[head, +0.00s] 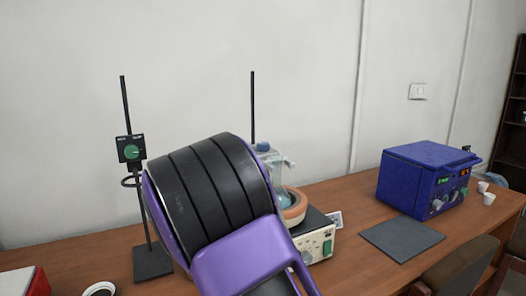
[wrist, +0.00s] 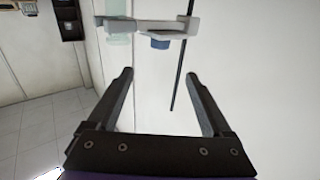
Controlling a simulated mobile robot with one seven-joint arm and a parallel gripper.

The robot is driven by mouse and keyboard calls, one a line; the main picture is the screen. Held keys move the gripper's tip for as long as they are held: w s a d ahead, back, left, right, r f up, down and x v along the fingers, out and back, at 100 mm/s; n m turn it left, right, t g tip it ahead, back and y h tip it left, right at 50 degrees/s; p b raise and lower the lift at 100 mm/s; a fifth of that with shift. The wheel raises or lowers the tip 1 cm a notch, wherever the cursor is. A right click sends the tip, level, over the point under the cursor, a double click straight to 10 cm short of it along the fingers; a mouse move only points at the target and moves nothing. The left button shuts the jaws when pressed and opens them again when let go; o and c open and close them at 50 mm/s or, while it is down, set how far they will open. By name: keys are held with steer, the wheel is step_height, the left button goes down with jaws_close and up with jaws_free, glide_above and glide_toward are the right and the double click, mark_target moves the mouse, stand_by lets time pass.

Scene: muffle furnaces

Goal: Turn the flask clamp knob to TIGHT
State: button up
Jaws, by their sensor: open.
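The flask clamp is a grey bracket (wrist: 115,24) in the wrist view, with a blue knob (wrist: 160,43) on it. A thin dark stand rod (wrist: 181,75) runs beside it. My gripper (wrist: 160,73) is open and empty; the knob appears beyond and between its fingertips, apart from them. In the head view, a blue part of the clamp (head: 263,147) shows just above a glass flask (head: 283,200) at the second stand's rod (head: 253,105). My arm covers much of that area and hides my gripper there. The TIGHT marking cannot be read.
At left, another stand (head: 152,262) carries a black box with a green dial (head: 131,152) and a ring. The flask sits by a cream-coloured unit (head: 316,246). A blue furnace (head: 415,185) and dark mat (head: 402,238) lie right on the wooden table (head: 350,270).

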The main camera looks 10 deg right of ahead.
steer(key=p+x, duration=0.1)
steer(key=x, duration=0.4)
steer(key=p+x, duration=0.1)
steer(key=x, duration=0.5)
steer(key=p+x, duration=0.1)
steer(key=x, duration=0.4)
steer(key=shift+w+d+f, duration=0.2)
steer(key=shift+w+f, duration=0.1)
steer(key=shift+f, duration=0.1)
jaws_close()
